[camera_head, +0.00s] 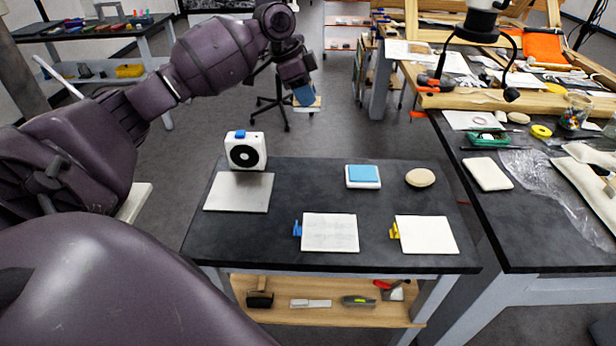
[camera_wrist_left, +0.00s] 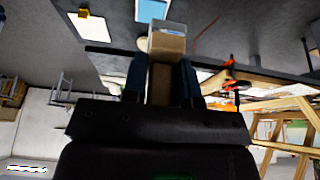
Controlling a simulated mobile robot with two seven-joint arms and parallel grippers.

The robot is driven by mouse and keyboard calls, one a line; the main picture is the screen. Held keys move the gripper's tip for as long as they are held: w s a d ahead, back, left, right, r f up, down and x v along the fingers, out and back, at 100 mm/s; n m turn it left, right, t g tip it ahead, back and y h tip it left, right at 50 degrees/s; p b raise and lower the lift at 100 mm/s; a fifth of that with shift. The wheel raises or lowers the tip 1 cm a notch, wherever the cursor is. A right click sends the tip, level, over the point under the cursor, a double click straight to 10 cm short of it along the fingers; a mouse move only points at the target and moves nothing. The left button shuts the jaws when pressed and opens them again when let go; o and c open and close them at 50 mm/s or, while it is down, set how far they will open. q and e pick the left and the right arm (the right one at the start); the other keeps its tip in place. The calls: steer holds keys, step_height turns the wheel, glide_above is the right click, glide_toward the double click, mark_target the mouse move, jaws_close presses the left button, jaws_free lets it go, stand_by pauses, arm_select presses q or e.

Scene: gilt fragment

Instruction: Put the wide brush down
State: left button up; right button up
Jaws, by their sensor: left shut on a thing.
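My left gripper (camera_head: 305,92) is held up in the air beyond the far edge of the dark worktable (camera_head: 300,185). It is shut on the wide brush, of which only a small pale part (camera_head: 316,102) shows beside the blue fingertips. In the left wrist view the brush (camera_wrist_left: 167,44) sits between the two dark blue fingers (camera_wrist_left: 161,80), its tan handle running down between them and its broad end sticking out past the tips. The brush touches nothing else that I can see. My right gripper is not in view.
The worktable carries a grey plate (camera_head: 238,192), a white box with a black disc (camera_head: 245,154), a blue-topped pad (camera_head: 363,175), an oval stone (camera_head: 420,177) and two white sheets (camera_head: 330,232) (camera_head: 427,235) with clips. Its middle is bare. A cluttered bench (camera_head: 555,225) stands at right.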

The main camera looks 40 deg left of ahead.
arm_select(q)
step_height(320, 180, down, 15)
steer(key=shift+f+b, duration=0.1)
steer(key=shift+b, duration=0.75)
steer(key=shift+f+b, duration=0.35)
steer(key=shift+f, duration=2.15)
steer(key=shift+f, duration=0.15)
steer(key=o, duration=0.8)
